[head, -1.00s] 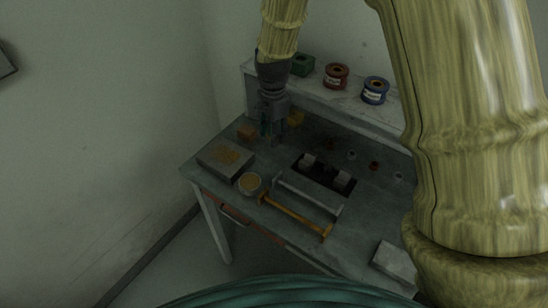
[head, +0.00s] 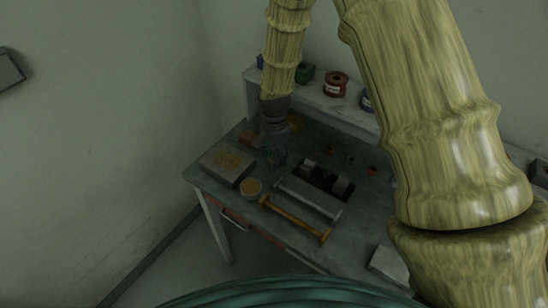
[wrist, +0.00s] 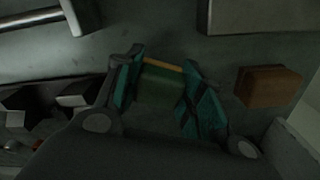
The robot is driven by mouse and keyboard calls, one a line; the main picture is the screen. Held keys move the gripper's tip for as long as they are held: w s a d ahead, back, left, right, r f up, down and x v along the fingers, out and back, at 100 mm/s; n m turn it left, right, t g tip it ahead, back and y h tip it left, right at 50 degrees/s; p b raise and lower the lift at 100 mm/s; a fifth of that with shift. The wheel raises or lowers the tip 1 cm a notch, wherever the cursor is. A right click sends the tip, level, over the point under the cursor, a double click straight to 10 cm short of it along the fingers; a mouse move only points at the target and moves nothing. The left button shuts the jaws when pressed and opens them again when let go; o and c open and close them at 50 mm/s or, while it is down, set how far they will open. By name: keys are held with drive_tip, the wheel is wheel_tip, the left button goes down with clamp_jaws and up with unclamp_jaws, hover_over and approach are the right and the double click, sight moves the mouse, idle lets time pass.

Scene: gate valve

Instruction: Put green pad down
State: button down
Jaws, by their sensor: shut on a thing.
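In the wrist view the green pad (wrist: 158,90) is a dull green block between the teal-lined fingers of my gripper (wrist: 165,95). My gripper is shut on it. A thin yellow-orange strip shows along its far edge; I cannot tell whether this belongs to the pad. In the head view my gripper (head: 273,157) points down low over the back left of the workbench (head: 350,220), right of the grey box. The pad is too dark and small to make out there, and I cannot tell if it touches the bench.
A brown-orange block (wrist: 268,87) sits right of the fingers. A dark recess (head: 318,187) holds pale blocks. Spools (head: 336,84) stand on the shelf.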

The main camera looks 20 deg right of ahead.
drive_tip(key=shift+f, duration=0.9)
drive_tip(key=shift+s+f, duration=0.1)
drive_tip(key=shift+f, duration=0.3)
drive_tip(key=c, duration=2.2)
unclamp_jaws()
drive_tip(key=shift+s+f, duration=0.1)
drive_tip(key=shift+f, duration=0.05)
drive_tip(key=o, duration=1.1)
drive_tip(key=shift+a, duration=0.1)
drive_tip(key=shift+o, duration=1)
drive_tip(key=shift+f, duration=0.2)
drive_tip(key=shift+r, duration=0.15)
